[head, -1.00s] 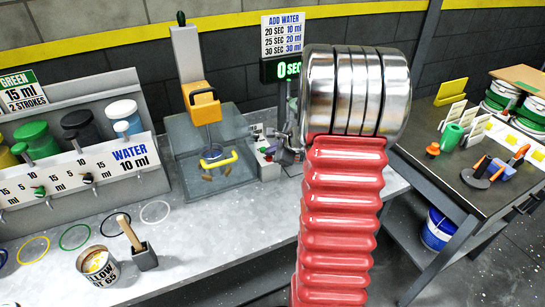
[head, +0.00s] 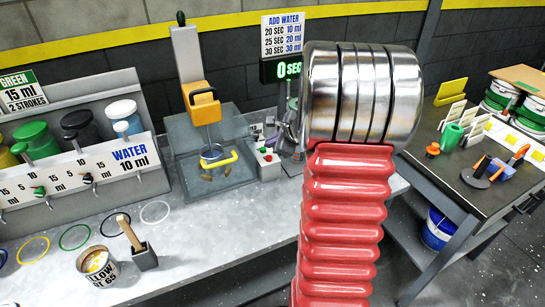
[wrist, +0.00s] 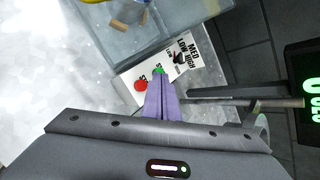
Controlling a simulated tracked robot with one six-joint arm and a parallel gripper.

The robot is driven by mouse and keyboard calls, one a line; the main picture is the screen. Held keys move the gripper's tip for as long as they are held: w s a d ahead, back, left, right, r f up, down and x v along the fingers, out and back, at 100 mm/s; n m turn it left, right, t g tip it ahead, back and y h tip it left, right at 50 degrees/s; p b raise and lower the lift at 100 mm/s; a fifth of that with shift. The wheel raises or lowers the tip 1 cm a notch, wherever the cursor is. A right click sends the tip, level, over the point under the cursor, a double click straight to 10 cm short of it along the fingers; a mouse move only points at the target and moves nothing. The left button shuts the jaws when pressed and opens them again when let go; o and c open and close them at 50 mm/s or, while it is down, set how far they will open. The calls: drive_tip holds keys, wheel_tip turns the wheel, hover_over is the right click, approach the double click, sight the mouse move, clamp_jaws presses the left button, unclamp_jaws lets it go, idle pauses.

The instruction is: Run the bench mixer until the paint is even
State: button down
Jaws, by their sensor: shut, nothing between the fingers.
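The paint surface inside cannot be made out. The white control box (head: 266,168) is right of the guard. In the wrist view it has a red button (wrist: 140,85), a green button (wrist: 158,70) and a LOW/MED/HIGH knob (wrist: 179,58). My gripper (wrist: 160,77) is shut and empty, its purple tips over the box by the green button; contact cannot be told. The timer (head: 283,69) reads 0 SEC.
A dispenser rack (head: 80,170) with colour jars fills the bench's left. A dark side table (head: 480,195) with tools is at right. The wall sign (head: 283,35) lists water amounts.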

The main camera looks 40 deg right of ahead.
wheel_tip(320, 180, up, 2)
drive_tip(key=shift+r, duration=0.25)
drive_tip(key=shift+w, duration=0.1)
idle(0.7)
drive_tip(key=s+a+n+g+y, duration=0.1)
drive_tip(key=s+a+n+g, duration=0.1)
drive_tip(key=s+a+n, duration=0.45)
drive_tip(key=s+a+n+g+y, duration=0.15)
drive_tip(key=s+a+n, duration=0.25)
drive_tip(key=a+n, duration=0.45)
drive_tip(key=s+a+r+n, duration=0.3)
drive_tip(key=s+a+n, duration=0.1)
drive_tip(key=a, duration=0.3)
drive_tip(key=s+a+r+n+h, duration=0.1)
drive_tip(key=s+a+r+n, duration=0.2)
drive_tip(key=a, duration=0.4)
drive_tip(key=s+a+r+n, duration=0.2)
drive_tip(key=s+a+n, duration=0.4)
drive_tip(key=shift+a+r+h, duration=0.35)
drive_tip(key=shift+a+r, duration=0.05)
